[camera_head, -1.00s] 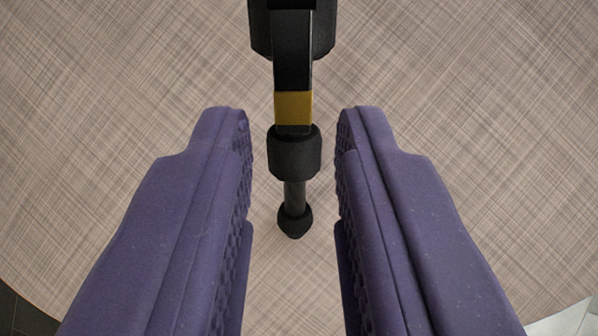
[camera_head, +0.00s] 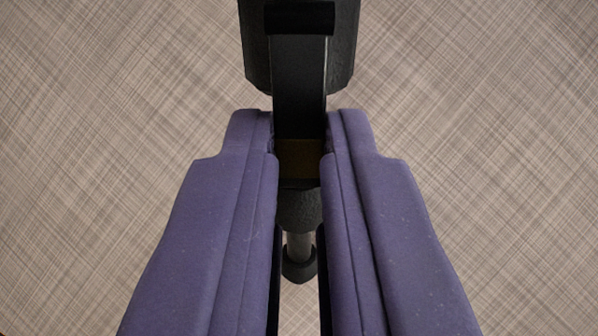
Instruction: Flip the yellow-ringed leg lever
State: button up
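The tripod leg (camera_head: 300,48) is black and comes down from the top of the view to a rubber foot (camera_head: 299,266). A black lever (camera_head: 299,95) lies along the leg and carries a yellow band (camera_head: 299,155), now in shadow. My gripper (camera_head: 299,135) has two purple padded fingers, one on each side of the lever at the yellow band. The fingers are closed in on the band's two sides and appear to touch it. The lower part of the leg shows in the narrow gap between the fingers.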

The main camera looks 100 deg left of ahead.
jog(key=shift+r, duration=0.2)
jog(key=shift+s+a+r+p, duration=0.15)
jog(key=shift+r+p, duration=0.15)
jog(key=shift+p, duration=0.15)
jog(key=shift+r, duration=0.15)
dwell(0.4)
jog(key=shift+s+r+p, duration=0.1)
jog(key=shift+r+p, duration=0.25)
jog(key=shift+p, duration=0.1)
jog(key=shift+r, duration=0.1)
jog(key=shift+r+p, duration=0.4)
jog(key=shift+p, duration=0.05)
dwell(0.5)
